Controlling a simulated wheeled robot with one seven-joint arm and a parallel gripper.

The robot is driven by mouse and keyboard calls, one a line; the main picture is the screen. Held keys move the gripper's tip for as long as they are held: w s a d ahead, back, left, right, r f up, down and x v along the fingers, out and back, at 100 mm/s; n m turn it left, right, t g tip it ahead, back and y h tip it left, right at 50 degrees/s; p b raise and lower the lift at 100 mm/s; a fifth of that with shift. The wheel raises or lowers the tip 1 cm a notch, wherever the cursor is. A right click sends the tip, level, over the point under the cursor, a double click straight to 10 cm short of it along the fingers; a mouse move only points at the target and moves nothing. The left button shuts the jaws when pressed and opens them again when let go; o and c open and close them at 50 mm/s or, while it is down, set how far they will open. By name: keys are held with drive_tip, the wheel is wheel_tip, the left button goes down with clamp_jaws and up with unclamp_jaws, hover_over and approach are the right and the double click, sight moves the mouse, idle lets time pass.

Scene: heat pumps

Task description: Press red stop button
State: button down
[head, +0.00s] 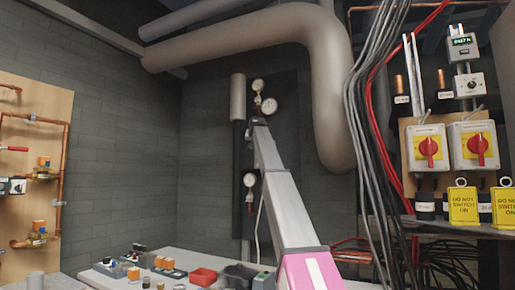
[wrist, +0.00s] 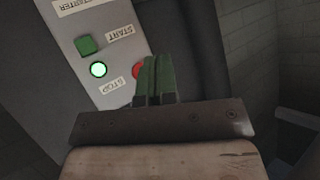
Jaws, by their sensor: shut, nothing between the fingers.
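In the wrist view, a grey starter panel (wrist: 88,45) shows tilted at the upper left. My gripper (wrist: 154,62) is shut and empty, with green fingers. The fingers cover the right part of the red button in this view. I cannot tell whether they touch it. I cannot make out the panel's buttons or the gripper in the head view.
In the head view, two red rotary switches (head: 428,148) (head: 481,149) sit on the right with yellow tags (head: 463,205). Black and red cables (head: 372,110) hang beside them. A bench with a red bin (head: 203,276) and small parts stands below. Copper pipework (head: 66,150) is on the left.

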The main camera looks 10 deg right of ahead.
drive_tip(key=shift+w+d, duration=0.5)
drive_tip(key=shift+w, duration=0.2)
drive_tip(key=shift+w+d, duration=0.5)
drive_tip(key=shift+w, duration=0.2)
idle(1.0)
drive_tip(key=shift+w+d, duration=0.25)
drive_tip(key=shift+w, duration=0.05)
drive_tip(key=shift+w+d, duration=0.2)
drive_tip(key=shift+w, duration=0.15)
idle(0.7)
drive_tip(key=shift+s, duration=0.15)
drive_tip(key=shift+s+a, duration=0.45)
drive_tip(key=shift+s, duration=0.05)
idle(0.4)
drive_tip(key=shift+s+a, duration=0.75)
drive_tip(key=shift+s, duration=0.3)
drive_tip(key=shift+s+a, duration=0.7)
drive_tip(key=shift+s, duration=0.3)
